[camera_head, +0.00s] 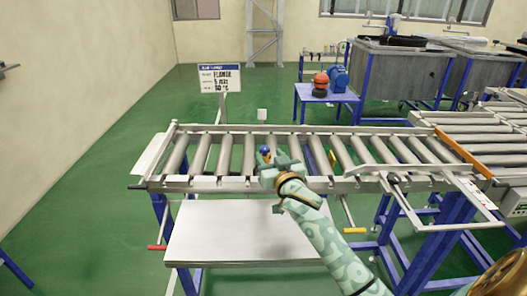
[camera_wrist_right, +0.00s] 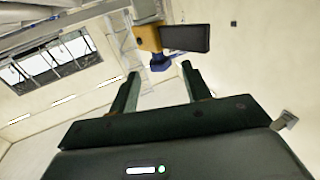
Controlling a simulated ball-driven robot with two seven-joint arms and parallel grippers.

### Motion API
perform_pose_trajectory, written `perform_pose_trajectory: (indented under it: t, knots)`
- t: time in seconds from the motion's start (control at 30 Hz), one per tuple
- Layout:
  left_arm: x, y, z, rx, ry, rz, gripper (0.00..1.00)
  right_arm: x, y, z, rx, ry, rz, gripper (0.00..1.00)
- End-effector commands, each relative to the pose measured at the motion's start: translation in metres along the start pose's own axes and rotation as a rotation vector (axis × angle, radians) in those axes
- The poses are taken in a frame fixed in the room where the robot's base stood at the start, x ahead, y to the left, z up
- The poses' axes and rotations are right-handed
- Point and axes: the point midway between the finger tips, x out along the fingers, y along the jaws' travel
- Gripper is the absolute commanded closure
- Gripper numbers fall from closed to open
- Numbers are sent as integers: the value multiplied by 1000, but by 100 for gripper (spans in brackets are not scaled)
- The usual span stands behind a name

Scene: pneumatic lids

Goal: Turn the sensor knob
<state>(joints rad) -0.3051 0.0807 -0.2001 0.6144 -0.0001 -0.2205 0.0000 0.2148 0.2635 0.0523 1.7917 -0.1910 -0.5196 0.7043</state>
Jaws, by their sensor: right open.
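The sensor shows in the right wrist view as a yellow body (camera_wrist_right: 148,38) with a dark block on its right. Its blue knob (camera_wrist_right: 160,62) hangs below the yellow body. In the head view the small blue knob (camera_head: 265,151) shows at the roller conveyor, just beyond my right gripper (camera_head: 269,164). In the right wrist view my right gripper (camera_wrist_right: 160,70) is open, and the knob appears in the gap between its two fingertips. I see no contact with either finger. My left gripper is not in view.
The roller conveyor (camera_head: 235,183) spans the middle, with a bare metal shelf (camera_head: 240,235) below its front. A sign (camera_head: 220,78) stands behind. A blue table (camera_head: 327,96) with red and blue items is farther back. A red-ended handle (camera_head: 157,248) sticks out at front left.

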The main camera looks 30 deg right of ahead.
Motion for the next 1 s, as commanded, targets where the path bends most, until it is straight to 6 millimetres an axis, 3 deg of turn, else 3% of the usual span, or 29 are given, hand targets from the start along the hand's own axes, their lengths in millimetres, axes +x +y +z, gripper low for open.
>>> perform_pose_trajectory:
  t: [0.1, 0.23, 0.63, 0.67, 0.8, 1.0]
  knots:
    - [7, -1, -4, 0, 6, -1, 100, 25, 0, 2, -2, 0, 0, 52]
    - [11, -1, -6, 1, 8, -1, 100, 42, -1, 2, 0, -1, -1, 52]
    - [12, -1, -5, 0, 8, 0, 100, 51, 0, 0, 0, 0, -1, 52]
    - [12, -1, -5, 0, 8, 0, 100, 51, 0, 0, 0, 0, -1, 58]
    - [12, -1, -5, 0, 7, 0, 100, 51, 0, 0, 0, -1, -1, 97]
    - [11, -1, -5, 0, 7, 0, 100, 51, 0, 0, -1, -1, -5, 97]
